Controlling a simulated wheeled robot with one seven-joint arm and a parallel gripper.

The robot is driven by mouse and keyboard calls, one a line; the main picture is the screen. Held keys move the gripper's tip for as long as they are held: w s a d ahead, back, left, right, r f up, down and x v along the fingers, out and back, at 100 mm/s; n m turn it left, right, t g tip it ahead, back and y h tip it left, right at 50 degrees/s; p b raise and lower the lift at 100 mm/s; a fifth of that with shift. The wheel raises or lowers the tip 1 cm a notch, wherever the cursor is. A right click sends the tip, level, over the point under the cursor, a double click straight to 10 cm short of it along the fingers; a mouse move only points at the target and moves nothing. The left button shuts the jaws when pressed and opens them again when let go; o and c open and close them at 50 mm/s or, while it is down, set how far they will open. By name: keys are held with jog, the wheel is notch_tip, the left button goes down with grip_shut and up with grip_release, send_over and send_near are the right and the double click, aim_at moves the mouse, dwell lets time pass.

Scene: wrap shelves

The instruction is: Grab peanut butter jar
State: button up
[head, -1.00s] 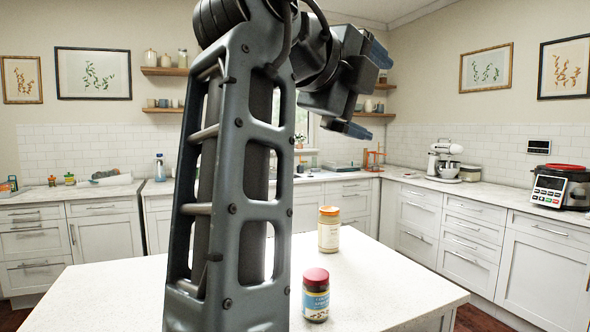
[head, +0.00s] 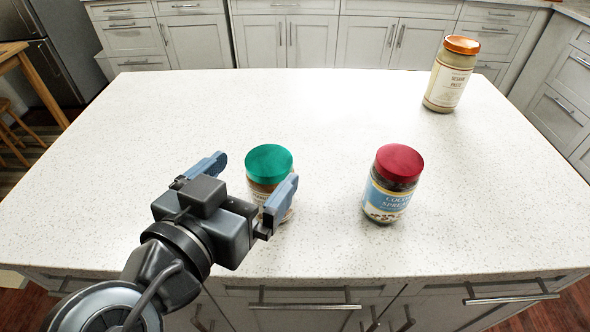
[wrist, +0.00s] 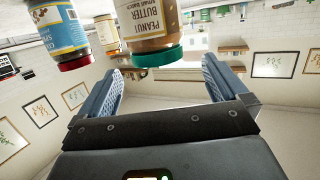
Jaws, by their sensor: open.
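The peanut butter jar (head: 268,168) has a green lid and stands upright near the front of the white island, partly hidden by my gripper in the head view. In the wrist view the picture is upside down, and the jar (wrist: 150,22) shows its "peanut butter" label just beyond the fingers. My gripper (head: 252,180) is open and empty, its two blue fingers spread on either side of the jar's near side in the head view. In the wrist view the fingers (wrist: 160,82) point toward the jar, with its lid near the gap. I cannot tell whether they touch it.
A cocoa spread jar (head: 390,184) with a red lid stands to the right on the island (head: 330,110). A sesame paste jar (head: 451,75) with an orange lid stands at the far right. The middle and back left of the island are clear.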

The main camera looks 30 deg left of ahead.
aim_at(264, 166)
jog(key=p+x, duration=0.1)
jog(key=x, duration=0.2)
jog(key=p+x, duration=0.1)
jog(key=x, duration=0.3)
jog(key=shift+w+d+f, duration=0.1)
jog(key=shift+w+f, duration=0.05)
jog(key=shift+f, duration=0.1)
jog(key=shift+c, duration=0.2)
grip_shut()
dwell(0.5)
